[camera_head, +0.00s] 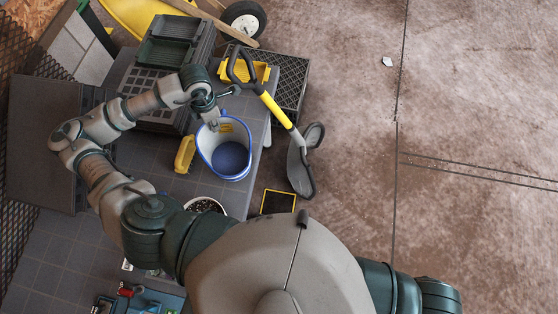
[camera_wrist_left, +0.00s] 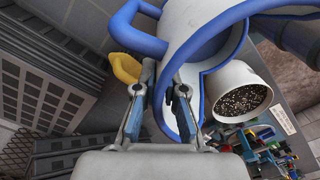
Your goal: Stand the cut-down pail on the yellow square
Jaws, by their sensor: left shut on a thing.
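The cut-down pail (camera_head: 230,158) is white with a blue rim and a blue inside, and one side of its wall is cut low. It shows at the right edge of the grey table in the head view, and large in the wrist view (camera_wrist_left: 185,22). My left gripper (camera_head: 213,122) is shut on the pail's rim at its far side; its fingers (camera_wrist_left: 163,85) straddle the blue edge. I cannot tell whether the pail's base touches the table. A dark square with a yellow border (camera_head: 278,201) lies nearer me, right of the table edge. My right gripper is out of view.
A yellow block (camera_head: 184,154) is left of the pail. A white pot of soil (camera_head: 205,204) stands nearer me. A shovel (camera_head: 298,168) with a yellow shaft lies to the right. A yellow tray (camera_head: 232,72) and dark crates are behind. Open floor lies right.

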